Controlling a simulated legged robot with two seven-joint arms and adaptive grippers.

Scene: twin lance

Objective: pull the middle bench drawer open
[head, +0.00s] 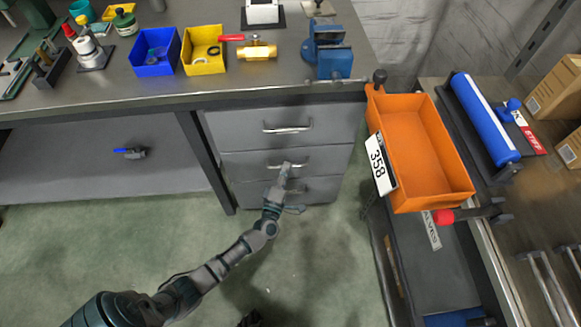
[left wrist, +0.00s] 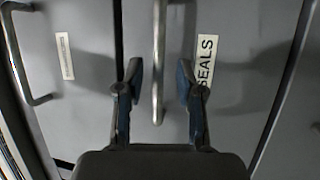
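The grey bench has a stack of three drawers. The middle drawer (head: 240,166) looks shut, its front in line with the others. Its metal bar handle (head: 300,163) is partly covered by my left gripper (head: 285,170), which reaches it from below. In the left wrist view, the handle (left wrist: 158,45) runs upright between the two separated fingers of my left gripper (left wrist: 161,75). A gap shows on each side of the bar. A label reading SEALS (left wrist: 206,72) is on the drawer front right of the handle. My right gripper is not in view.
The top drawer (head: 335,125) is above and the bottom drawer (head: 315,190) below. At right, an orange bin (head: 425,145) marked 358 sits on a cart. Blue and yellow bins and a blue vise (head: 327,52) stand on the bench. The green floor (head: 310,260) in front is mostly clear.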

